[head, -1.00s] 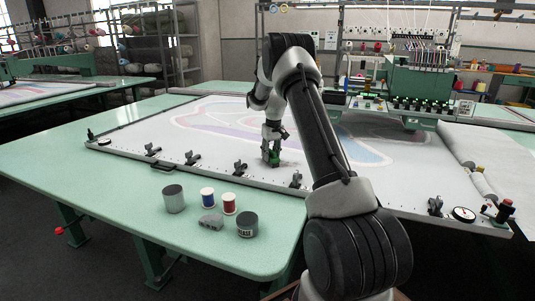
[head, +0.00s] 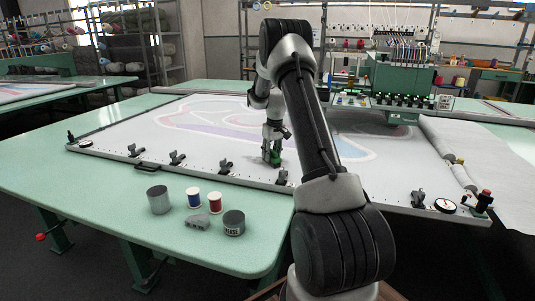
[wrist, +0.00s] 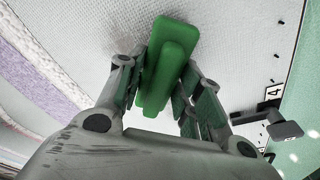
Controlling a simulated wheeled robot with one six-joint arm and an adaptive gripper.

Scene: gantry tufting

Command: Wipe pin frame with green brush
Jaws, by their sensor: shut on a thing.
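The pin frame (head: 110,155) is a large flat frame with a white cloth (head: 215,155) stretched over it, lying on the pale green table. Black clamps sit along its near edge. My gripper (head: 272,155) points down over the cloth near that edge, and is shut on the green brush (head: 277,158). In the wrist view the green brush (wrist: 165,65) sits between the two fingers, against the white cloth. I cannot tell whether its underside touches the cloth. A clamp (wrist: 270,122) and a plate marked 4 show at the right of the wrist view.
A grey tin (head: 158,200), a blue spool (head: 194,198), a red spool (head: 215,202), a grey lump (head: 197,221) and a dark grease tin (head: 233,223) stand on the near table. The green tufting head (head: 400,80) stands at the back right. A gauge (head: 445,206) sits on the near right edge.

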